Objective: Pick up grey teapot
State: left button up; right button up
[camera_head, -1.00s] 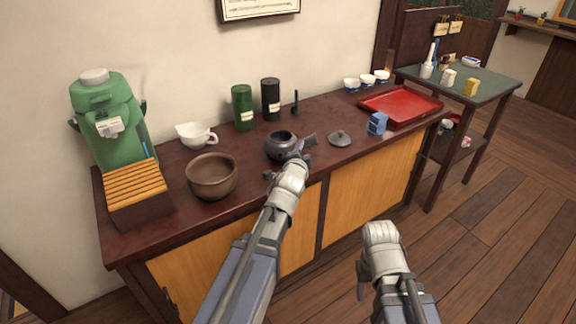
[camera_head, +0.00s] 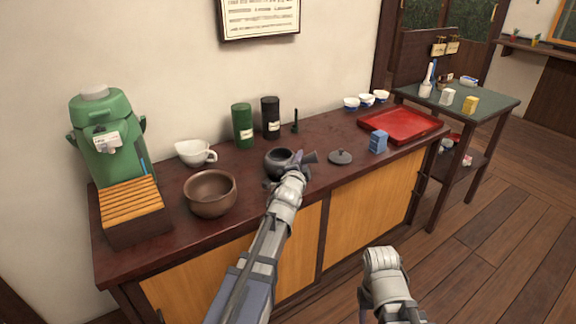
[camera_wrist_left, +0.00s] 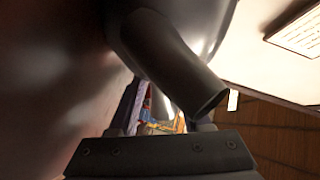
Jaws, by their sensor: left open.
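The grey teapot (camera_head: 279,163) stands lidless on the dark red counter, with its stubby handle pointing right. Its round lid (camera_head: 340,157) lies apart, to its right. My left gripper (camera_head: 288,172) is at the teapot's near right side, partly covering it. In the left wrist view the teapot body (camera_wrist_left: 185,20) fills the top, and its tube-like handle (camera_wrist_left: 180,65) slants down in front of the open jaws. I cannot tell whether the fingers touch it. My right arm is low at the front; its jaws do not show clearly.
A brown bowl (camera_head: 210,193) and a white spouted cup (camera_head: 195,153) stand left of the teapot. Green (camera_head: 242,126) and black (camera_head: 270,118) canisters stand behind it. A blue box (camera_head: 378,141) and a red tray (camera_head: 402,124) are to the right.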

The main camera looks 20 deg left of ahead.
pick_arm(q)
jog(key=w, duration=0.4)
jog(key=shift+a+f, duration=0.3)
jog(key=shift+a, duration=0.05)
jog(key=shift+s, duration=0.1)
grip_shut()
dwell(0.9)
